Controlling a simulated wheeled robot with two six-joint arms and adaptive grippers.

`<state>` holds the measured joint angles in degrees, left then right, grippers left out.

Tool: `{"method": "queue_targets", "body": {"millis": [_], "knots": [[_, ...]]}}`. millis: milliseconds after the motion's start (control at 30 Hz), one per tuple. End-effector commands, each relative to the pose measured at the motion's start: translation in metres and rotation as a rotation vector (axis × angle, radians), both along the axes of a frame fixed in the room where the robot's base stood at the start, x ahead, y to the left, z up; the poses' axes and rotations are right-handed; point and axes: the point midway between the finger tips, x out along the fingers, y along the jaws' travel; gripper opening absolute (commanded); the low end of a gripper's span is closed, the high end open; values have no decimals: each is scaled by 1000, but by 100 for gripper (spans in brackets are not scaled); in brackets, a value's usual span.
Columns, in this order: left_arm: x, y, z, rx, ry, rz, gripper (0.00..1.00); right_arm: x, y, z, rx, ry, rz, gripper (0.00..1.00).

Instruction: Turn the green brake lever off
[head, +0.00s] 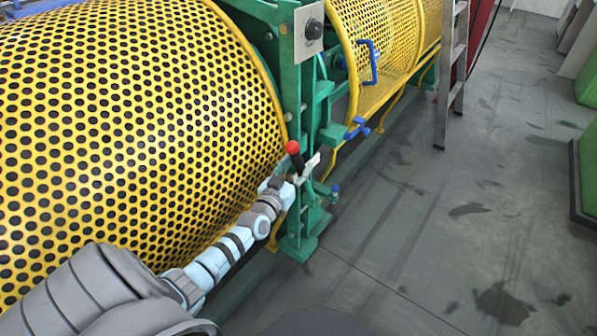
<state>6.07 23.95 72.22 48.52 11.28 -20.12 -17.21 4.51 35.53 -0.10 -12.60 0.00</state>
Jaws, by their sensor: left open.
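A lever with a red ball knob (292,147) and a dark stem (299,163) stands at the side of the green machine frame (290,90). It leans slightly to the left in the picture. I see no lever that is clearly green; this one is mounted at the green frame. My left gripper (308,168) is open beside the stem, just below the knob. I cannot tell whether it touches the stem. The lever's lower end is hidden behind my gripper and wrist. My right gripper is not in view.
A yellow perforated guard (120,110) fills the left, close to my left arm. A second yellow guard (385,50) with a blue handle (370,62) stands beyond the frame. A grey ladder (452,75) stands behind.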

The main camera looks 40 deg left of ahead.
Motion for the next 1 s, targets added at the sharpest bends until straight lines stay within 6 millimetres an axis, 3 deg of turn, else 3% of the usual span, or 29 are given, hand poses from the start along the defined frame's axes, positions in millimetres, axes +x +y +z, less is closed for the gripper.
{"method": "queue_targets", "body": {"millis": [133,400,700,1000], "knots": [[14,3,-2,0,1,0,46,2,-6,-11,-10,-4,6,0],[17,3,0,-1,2,0,46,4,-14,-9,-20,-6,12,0],[16,3,0,-1,2,0,0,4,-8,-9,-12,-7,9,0],[16,3,1,-1,6,0,0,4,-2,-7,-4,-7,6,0]]}}
